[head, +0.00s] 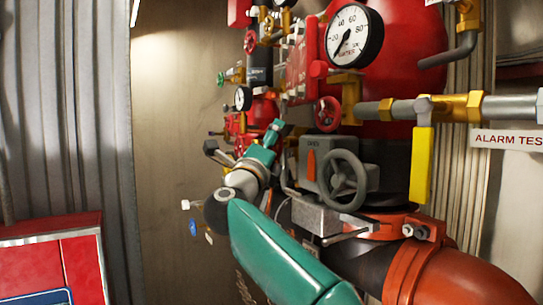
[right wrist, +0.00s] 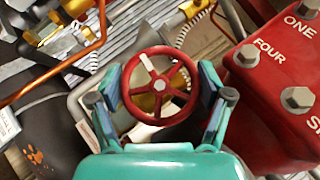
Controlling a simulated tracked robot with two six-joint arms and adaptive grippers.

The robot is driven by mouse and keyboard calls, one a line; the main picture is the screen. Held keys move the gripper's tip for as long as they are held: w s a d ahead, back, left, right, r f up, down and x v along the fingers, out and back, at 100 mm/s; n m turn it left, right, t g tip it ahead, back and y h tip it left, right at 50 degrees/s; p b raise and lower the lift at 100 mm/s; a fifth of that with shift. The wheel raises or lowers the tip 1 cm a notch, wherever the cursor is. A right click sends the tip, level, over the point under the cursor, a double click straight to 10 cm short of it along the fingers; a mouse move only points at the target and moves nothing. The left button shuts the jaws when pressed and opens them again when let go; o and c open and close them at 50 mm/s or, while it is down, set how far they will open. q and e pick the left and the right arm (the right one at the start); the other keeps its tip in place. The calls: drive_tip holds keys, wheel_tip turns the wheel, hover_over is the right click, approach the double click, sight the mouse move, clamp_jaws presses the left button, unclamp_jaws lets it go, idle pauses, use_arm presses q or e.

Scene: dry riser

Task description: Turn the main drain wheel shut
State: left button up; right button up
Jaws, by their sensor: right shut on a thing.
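A red handwheel (right wrist: 159,85) with several spokes sits in the middle of the right wrist view. My right gripper (right wrist: 160,92) has one teal finger on each side of its rim and is shut on it. No label on this wheel shows, so I cannot tell from the pictures that it is the main drain. In the head view, my right arm reaches up from the bottom, and its gripper (head: 274,132) is among the valves left of the grey box; the held wheel is not clearly seen there. My left gripper is not in view.
A grey handwheel (head: 343,180) and another red handwheel (head: 327,113) are right of my gripper. A pressure gauge (head: 354,35), a yellow lever (head: 422,165) and an orange pipe elbow (head: 455,275) crowd the right. A red block (right wrist: 275,85) with bolts stands close to the right finger.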

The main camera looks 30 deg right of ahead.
drive_tip(key=shift+w+f+m+g+h+b, duration=0.15)
drive_tip(key=shift+f+m+h+b, duration=0.1)
drive_tip(key=shift+m+h, duration=0.4)
drive_tip(key=shift+f+m+g+h+b, duration=0.1)
drive_tip(key=shift+m+g+h+b, duration=0.1)
drive_tip(key=shift+m+h, duration=0.4)
drive_tip(key=shift+m, duration=0.35)
drive_tip(key=o, duration=1.1)
drive_tip(key=shift+r, duration=0.25)
drive_tip(key=shift+a, duration=0.1)
drive_tip(key=v, duration=1.2)
